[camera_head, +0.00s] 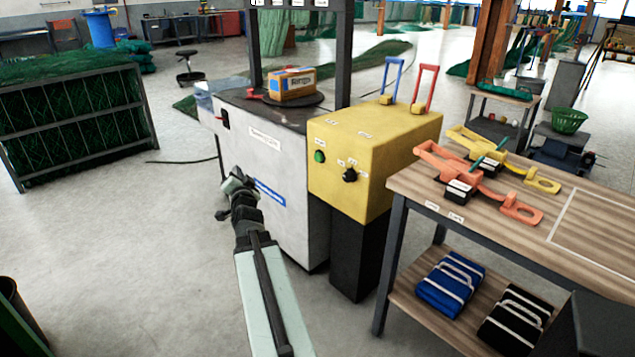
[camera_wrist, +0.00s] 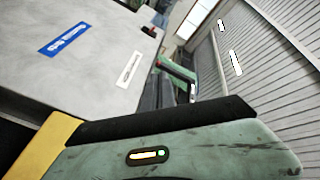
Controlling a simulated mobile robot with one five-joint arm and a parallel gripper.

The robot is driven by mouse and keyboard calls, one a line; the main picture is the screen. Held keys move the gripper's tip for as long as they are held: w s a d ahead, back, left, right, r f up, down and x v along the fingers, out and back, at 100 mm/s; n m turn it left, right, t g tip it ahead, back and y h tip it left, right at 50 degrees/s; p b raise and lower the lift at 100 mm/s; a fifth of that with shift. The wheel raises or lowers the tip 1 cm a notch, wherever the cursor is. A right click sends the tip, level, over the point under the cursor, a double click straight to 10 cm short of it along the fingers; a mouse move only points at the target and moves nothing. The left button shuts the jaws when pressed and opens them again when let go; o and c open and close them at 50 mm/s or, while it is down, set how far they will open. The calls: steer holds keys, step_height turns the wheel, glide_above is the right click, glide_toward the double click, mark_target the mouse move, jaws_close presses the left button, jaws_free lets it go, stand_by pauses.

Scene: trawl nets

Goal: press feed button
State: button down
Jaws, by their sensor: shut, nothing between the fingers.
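A yellow control box (camera_head: 372,150) stands on a dark pedestal beside a white machine (camera_head: 268,190). On its front face are a round green button (camera_head: 319,156) and a black knob (camera_head: 349,175), with small labels too small to read. My gripper (camera_head: 230,184) is shut and empty in front of the white machine's face, left of the green button and apart from it. In the wrist view, the blue label (camera_wrist: 75,35) of the white machine shows at upper left, and the green button is not in sight.
A cardboard box (camera_head: 292,83) sits on the machine's dark round top. A wooden workbench (camera_head: 420,200) with orange and yellow hand tools stands at right, blue and black bundles on its shelf. Blue and red handles (camera_head: 425,85) rise from the yellow box.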

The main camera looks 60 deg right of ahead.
mark_target(318, 157)
steer(key=s+d+f+m+g+h+b, duration=0.1)
steer(key=s+d+m+g+h+b, duration=0.3)
steer(key=s+d, duration=0.6)
steer(key=s+m+h, duration=0.2)
steer(key=shift+s+d+f, duration=0.2)
steer(key=shift+s+f, duration=0.1)
steer(key=shift+s, duration=0.05)
steer(key=s+d, duration=0.2)
steer(key=d, duration=0.6)
steer(key=shift+s+d, duration=0.15)
steer(key=shift+s, duration=0.15)
stand_by(0.9)
steer(key=shift+s+d, duration=0.1)
steer(key=shift+d, duration=0.3)
steer(key=shift+s+d, duration=0.15)
steer(key=shift+d, duration=0.35)
stand_by(0.6)
stand_by(0.4)
steer(key=shift+w+a, duration=0.3)
steer(key=shift+a, duration=0.6)
